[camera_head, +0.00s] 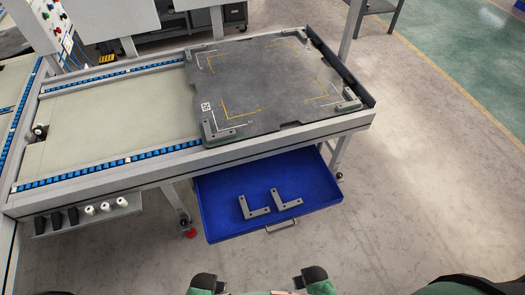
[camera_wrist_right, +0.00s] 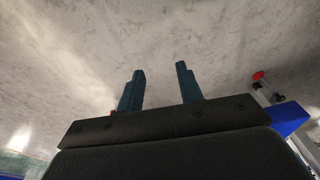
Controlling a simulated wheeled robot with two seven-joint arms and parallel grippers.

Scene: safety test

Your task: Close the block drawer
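The blue drawer (camera_head: 226,206) is pulled out from under the conveyor table in the head view. Its grey handle (camera_head: 282,226) is on the front edge facing me. Two grey L-shaped blocks (camera_head: 257,207) (camera_head: 287,199) lie inside it. A blue corner, apparently of the drawer, also shows at the right of the right wrist view (camera_wrist_right: 289,119). My right gripper (camera_wrist_right: 160,72) has its two fingers apart with nothing between them. Dark and green parts of my arms show at the bottom of the head view, short of the drawer; the left gripper's fingers cannot be made out.
A dark plate (camera_head: 262,85) with corner brackets lies on the conveyor table (camera_head: 110,120) above the drawer. A table leg with a red caster part (camera_head: 190,232) stands left of the drawer. The floor (camera_head: 420,180) to the right is clear.

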